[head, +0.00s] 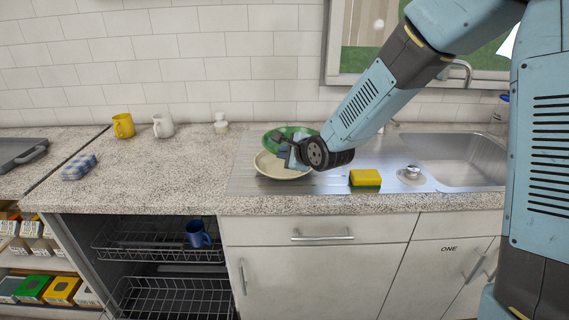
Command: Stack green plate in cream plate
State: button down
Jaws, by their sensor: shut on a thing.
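The green plate (299,131) is at the left end of the metal drainboard. The cream plate (272,172) lies on the drainboard just in front of it and overlaps it in the picture. My gripper (280,143) is shut on the green plate, at the side nearer the cream plate. The gripper and wrist hide part of both plates. I cannot tell whether the green plate is touching the cream plate or is held above it.
A yellow sponge (365,179) and a sink plug (411,173) lie right of the plates, beside the sink (455,150). Counter between is clear.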

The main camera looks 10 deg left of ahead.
jog(key=shift+w+a+f, duration=0.1)
jog(key=shift+w+f, duration=0.05)
jog(key=shift+f, duration=1.55)
jog(key=shift+f, duration=0.25)
jog(key=c, duration=1.2)
grip_release()
jog(key=shift+c, duration=0.2)
jog(key=shift+r, duration=0.4)
jog(key=v, duration=1.2)
jog(key=shift+f, duration=0.15)
